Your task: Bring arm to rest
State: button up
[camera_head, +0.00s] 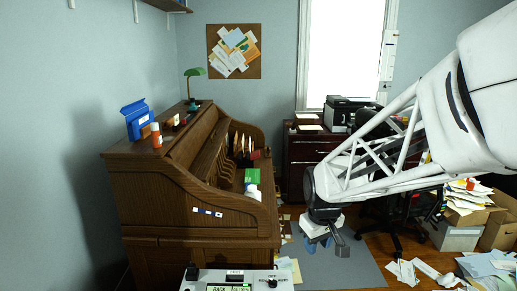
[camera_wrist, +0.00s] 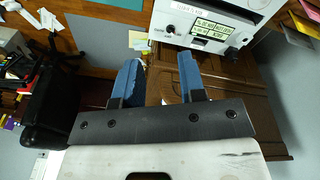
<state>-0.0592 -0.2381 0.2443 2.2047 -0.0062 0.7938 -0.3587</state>
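My arm reaches in from the right in the head view. My gripper (camera_head: 322,238) hangs at its end, in the air to the right of the roll-top desk. The wrist view shows the gripper (camera_wrist: 160,68) with its two blue fingers spread apart. Nothing is between them. The fingers are clear of the desk in the head view.
A black printer (camera_head: 346,113) sits on a dark cabinet at the back. An office chair (camera_head: 396,222) and scattered papers (camera_head: 487,265) lie to the right.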

jog(key=s+d+r+m, duration=0.1)
jog(key=s+r+m, duration=0.1)
jog(key=s, duration=0.9)
jog(key=s+d+r+m+t, duration=0.1)
jog(key=s+d+r+m, duration=0.1)
jog(key=s, duration=1)
jog(key=shift+d+r+m, duration=0.2)
jog(key=shift+r+m, duration=0.3)
jog(key=shift+r, duration=0.4)
